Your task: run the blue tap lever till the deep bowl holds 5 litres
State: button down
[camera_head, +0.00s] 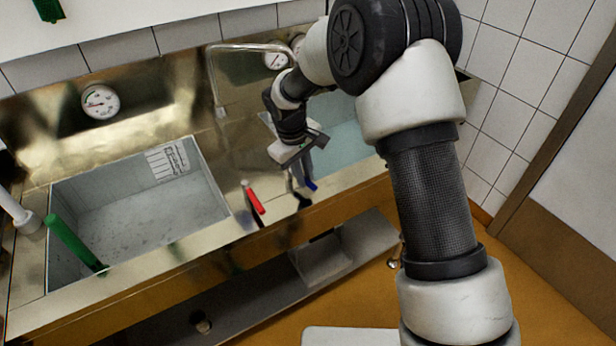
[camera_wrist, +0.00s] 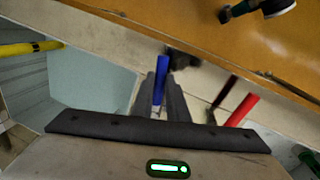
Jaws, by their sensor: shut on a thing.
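The blue tap lever (camera_head: 311,185) sticks out at the bench front, below my gripper (camera_head: 300,178). In the wrist view the blue lever (camera_wrist: 161,80) lies between the two dark fingers of my gripper (camera_wrist: 158,92), which are shut on it. Two basins are sunk in the steel bench. The left basin (camera_head: 215,180) has a marked label on its far wall; its grey floor shows no clear water line. The right basin (camera_head: 345,150) looks pale blue and is partly hidden by my arm. I cannot tell which is the deep bowl. A bent spout (camera_head: 213,80) ends near the strip between them.
A red lever (camera_head: 254,198) stands left of the blue one, close to my gripper. A green handle (camera_head: 75,243) leans at the left basin's front. Dial gauges (camera_head: 100,101) sit on the back panel. A low grey shelf (camera_head: 370,240) runs below the bench.

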jog(key=shift+s+a+m+b, duration=0.25)
jog(key=shift+a+m, duration=0.1)
jog(key=shift+m, duration=0.25)
jog(key=shift+s+a+m+b, duration=0.2)
jog(key=shift+a+m+b, duration=0.1)
jog(key=shift+m, duration=0.3)
jog(key=c, duration=1.7)
grip_release()
jog(key=shift+c, duration=0.2)
jog(key=s+a+r, duration=0.2)
jog(key=a+r, duration=0.1)
jog(key=r, duration=1.4)
